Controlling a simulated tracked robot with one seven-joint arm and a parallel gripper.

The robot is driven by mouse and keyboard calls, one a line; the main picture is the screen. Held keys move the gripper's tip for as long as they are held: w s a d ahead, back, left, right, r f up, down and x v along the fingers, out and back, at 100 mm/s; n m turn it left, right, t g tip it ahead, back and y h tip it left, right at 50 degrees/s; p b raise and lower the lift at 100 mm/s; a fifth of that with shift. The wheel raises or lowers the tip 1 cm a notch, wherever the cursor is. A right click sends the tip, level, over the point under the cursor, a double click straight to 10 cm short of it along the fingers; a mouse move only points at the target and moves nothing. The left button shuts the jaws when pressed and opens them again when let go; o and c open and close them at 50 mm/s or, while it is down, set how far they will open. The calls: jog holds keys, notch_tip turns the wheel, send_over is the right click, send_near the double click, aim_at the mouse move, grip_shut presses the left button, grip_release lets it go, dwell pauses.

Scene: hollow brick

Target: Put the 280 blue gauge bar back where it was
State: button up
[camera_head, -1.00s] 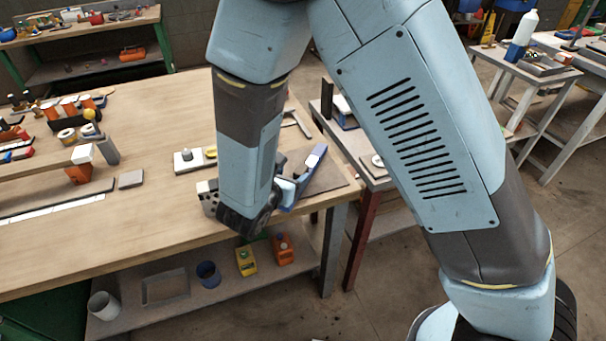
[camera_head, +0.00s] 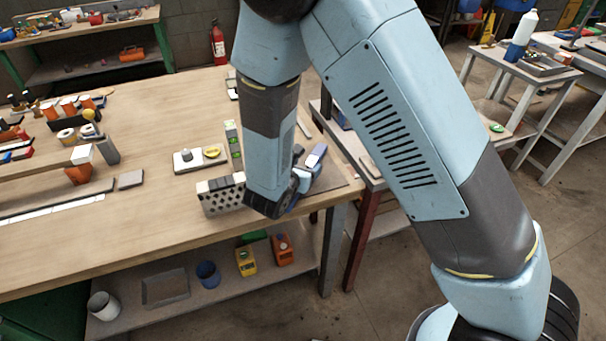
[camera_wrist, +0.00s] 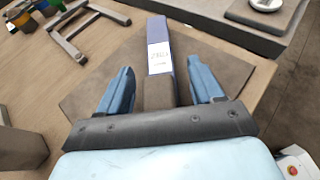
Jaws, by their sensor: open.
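The blue gauge bar (camera_wrist: 160,42), with a white label that seems to read 280, lies between the spread fingers of my gripper (camera_wrist: 161,84) in the wrist view. My gripper is open, with a finger on each side of the bar and a gap visible at its far part. The bar's near end is hidden by my gripper. In the head view my gripper (camera_head: 285,198) is low at the bench's front right corner, and the bar's far end (camera_head: 316,155) shows beyond it. A dark grey mat (camera_wrist: 100,88) lies under the bar.
A hollow brick (camera_head: 221,197) with holes stands just left of my gripper. A lower side table (camera_head: 385,172) adjoins the bench on the right. The bench's middle is clear.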

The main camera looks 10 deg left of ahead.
jog(key=shift+c, duration=0.2)
grip_shut()
dwell(0.3)
jog(key=shift+r, duration=0.1)
